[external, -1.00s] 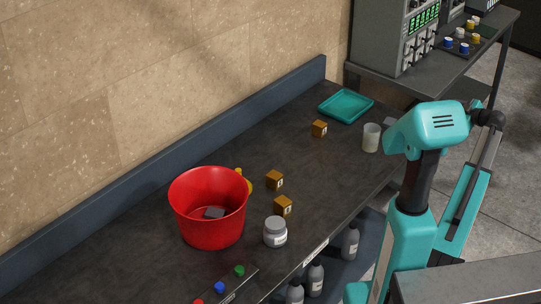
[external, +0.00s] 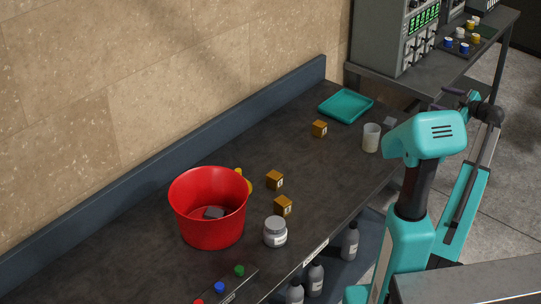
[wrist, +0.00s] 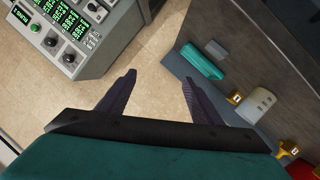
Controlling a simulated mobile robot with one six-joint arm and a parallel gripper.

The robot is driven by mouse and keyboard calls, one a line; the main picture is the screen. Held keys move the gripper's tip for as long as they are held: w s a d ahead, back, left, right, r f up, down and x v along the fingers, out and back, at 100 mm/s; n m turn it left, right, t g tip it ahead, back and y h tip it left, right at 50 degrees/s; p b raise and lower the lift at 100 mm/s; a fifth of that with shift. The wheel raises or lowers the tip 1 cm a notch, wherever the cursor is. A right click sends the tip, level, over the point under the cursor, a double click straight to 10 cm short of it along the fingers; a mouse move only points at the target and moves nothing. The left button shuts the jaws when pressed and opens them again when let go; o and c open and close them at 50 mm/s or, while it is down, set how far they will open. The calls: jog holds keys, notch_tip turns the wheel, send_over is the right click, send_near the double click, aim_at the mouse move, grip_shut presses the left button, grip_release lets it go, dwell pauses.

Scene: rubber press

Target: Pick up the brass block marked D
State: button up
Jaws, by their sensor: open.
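Three small brass blocks stand on the dark bench in the external view: one near the teal tray (external: 319,129), one mid-bench (external: 275,180) and one nearer the bench's front edge (external: 283,206). Each has a pale label, but the letters are too small to read, so I cannot tell which is D. A brass block (wrist: 236,97) also shows at the right of the wrist view. My gripper (wrist: 158,82) is open and empty, its dark fingers apart. In the external view its fingers (external: 451,98) show beyond my arm, well right of the blocks.
The teal tray (external: 346,105) lies at the bench's far end, with a white cup (external: 371,138) and a grey block (external: 389,122) nearby. The instrument cabinet (external: 380,42) stands beyond the bench.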

jog(key=s+a+r+m+g+y+p, duration=0.1)
jog(key=s+a+m+g+p, duration=0.3)
jog(key=a, duration=0.6)
jog(key=s+a+r+m+g+y+p, duration=0.15)
jog(key=s+a+m+p, duration=0.35)
jog(key=a, duration=0.6)
jog(key=s+a+r+m+g+p, duration=0.1)
jog(key=s+a+m+g+p, duration=0.35)
jog(key=a, duration=0.55)
jog(key=m+g+b, duration=0.1)
jog(key=m+g, duration=0.9)
jog(key=m, duration=0.1)
send_near(281, 201)
jog(key=shift+s+d+r, duration=0.1)
jog(key=shift+r, duration=0.05)
jog(key=p+x, duration=0.1)
jog(key=x, duration=0.6)
jog(key=shift+s, duration=0.1)
jog(key=shift+s+a+f+p, duration=0.2)
jog(key=shift+a+f+p, duration=0.1)
jog(key=shift+a+f, duration=0.2)
